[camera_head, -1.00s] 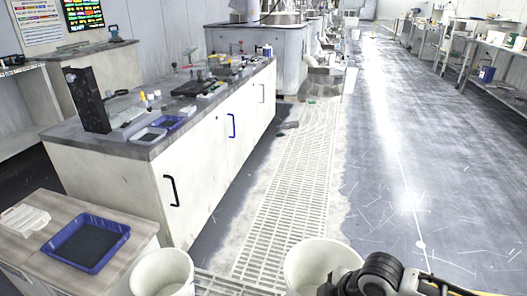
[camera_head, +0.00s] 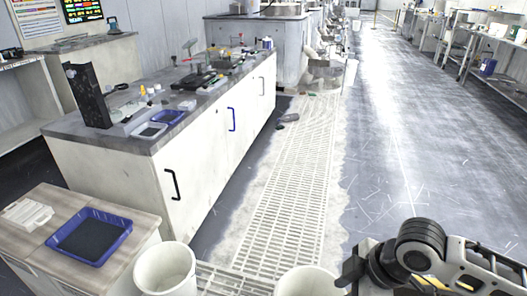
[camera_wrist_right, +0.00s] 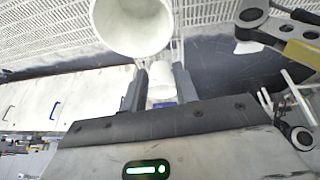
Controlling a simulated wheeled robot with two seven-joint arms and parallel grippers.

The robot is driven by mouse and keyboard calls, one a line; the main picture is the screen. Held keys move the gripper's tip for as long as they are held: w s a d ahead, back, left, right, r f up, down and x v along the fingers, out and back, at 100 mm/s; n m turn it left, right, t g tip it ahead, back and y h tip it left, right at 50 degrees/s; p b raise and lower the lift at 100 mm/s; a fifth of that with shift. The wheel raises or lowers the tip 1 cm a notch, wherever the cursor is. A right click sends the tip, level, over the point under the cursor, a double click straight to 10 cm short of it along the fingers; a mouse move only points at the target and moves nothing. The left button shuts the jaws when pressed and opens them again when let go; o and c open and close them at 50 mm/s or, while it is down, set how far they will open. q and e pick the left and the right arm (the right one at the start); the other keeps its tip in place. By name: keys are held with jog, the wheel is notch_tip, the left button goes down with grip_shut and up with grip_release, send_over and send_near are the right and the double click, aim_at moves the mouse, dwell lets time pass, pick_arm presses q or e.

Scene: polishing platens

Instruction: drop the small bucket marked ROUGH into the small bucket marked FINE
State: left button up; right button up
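Two white buckets show in the head view, one at the lower left (camera_head: 164,280) and one at the bottom middle (camera_head: 308,284), partly cut off by the frame. No ROUGH or FINE marking is readable. My right gripper (camera_head: 347,272) is just right of the middle bucket. In the right wrist view its two fingers (camera_wrist_right: 158,70) are apart. A large white bucket (camera_wrist_right: 150,46) lies just beyond the fingertips, outside the fingers. A smaller-looking white bucket (camera_wrist_right: 161,78) shows through the gap, apparently farther away. My left gripper is not in view.
A low cabinet with a blue tray (camera_head: 66,244) stands at the lower left. A long white cabinet (camera_head: 200,150) with a cluttered worktop is behind it. Pale floor grating (camera_head: 290,190) runs beside it, with open grey floor to the right.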

jog(key=v, duration=0.6)
jog(key=shift+r+p, duration=0.2)
jog(key=shift+p, duration=0.15)
jog(key=a+f+m+t+y+p, duration=0.1)
jog(key=a+f+m+t+y, duration=0.4)
jog(key=a, duration=0.5)
jog(key=s+d+f+m+t+h, duration=0.3)
jog(key=s+d+f+m+h, duration=0.2)
jog(key=m, duration=0.3)
jog(key=shift+s+d+f+t+h+p, duration=0.3)
jog(key=shift+s+d+t+p, duration=0.1)
jog(key=shift+s+d, duration=0.4)
